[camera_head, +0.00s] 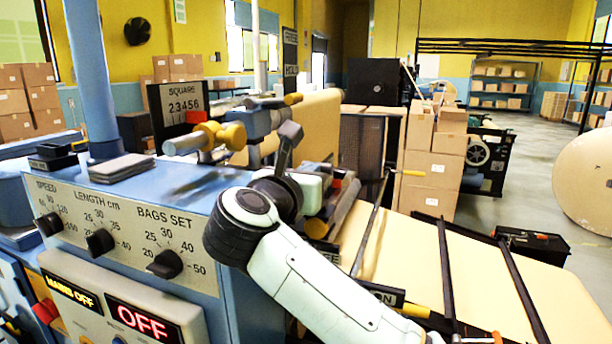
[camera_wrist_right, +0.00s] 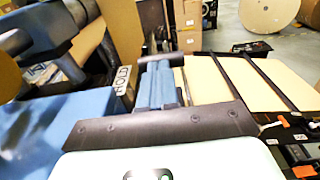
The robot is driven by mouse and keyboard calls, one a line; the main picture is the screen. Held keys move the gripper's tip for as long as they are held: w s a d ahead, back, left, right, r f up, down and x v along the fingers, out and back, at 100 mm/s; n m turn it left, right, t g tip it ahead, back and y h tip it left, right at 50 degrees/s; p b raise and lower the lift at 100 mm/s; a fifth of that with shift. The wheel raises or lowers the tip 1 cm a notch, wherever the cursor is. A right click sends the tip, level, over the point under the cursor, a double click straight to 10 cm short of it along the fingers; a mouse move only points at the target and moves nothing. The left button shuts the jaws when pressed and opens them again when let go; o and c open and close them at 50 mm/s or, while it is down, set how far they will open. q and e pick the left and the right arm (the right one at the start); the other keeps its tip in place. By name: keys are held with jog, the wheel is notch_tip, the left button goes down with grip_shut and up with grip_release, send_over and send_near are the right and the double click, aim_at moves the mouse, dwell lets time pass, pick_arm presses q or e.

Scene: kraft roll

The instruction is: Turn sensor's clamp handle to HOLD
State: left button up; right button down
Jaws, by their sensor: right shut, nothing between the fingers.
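My right gripper (camera_head: 290,138) is dark grey and shut, with nothing between its fingers. It stands above the back edge of the blue machine. In the right wrist view its blue-grey fingers (camera_wrist_right: 157,82) lie together. A small plate reading HOLD (camera_wrist_right: 123,80) shows just left of them; I cannot tell whether they touch. In the head view a dark plate ending in "EE" (camera_head: 333,255) shows partly behind my right arm. A red block (camera_head: 335,184) sits just right of the gripper. I cannot clearly pick out the clamp handle. My left gripper is not in view.
A yellow knob (camera_head: 235,136) stands left of the gripper. Brown kraft paper (camera_head: 480,285) runs right under dark bars. Stacked cartons (camera_head: 432,165) stand behind; open floor lies at right.

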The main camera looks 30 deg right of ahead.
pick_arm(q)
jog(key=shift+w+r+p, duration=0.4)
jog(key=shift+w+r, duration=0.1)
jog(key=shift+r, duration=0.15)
pick_arm(e)
jog(key=shift+w+d+r, duration=0.8)
jog(key=shift+d, duration=0.15)
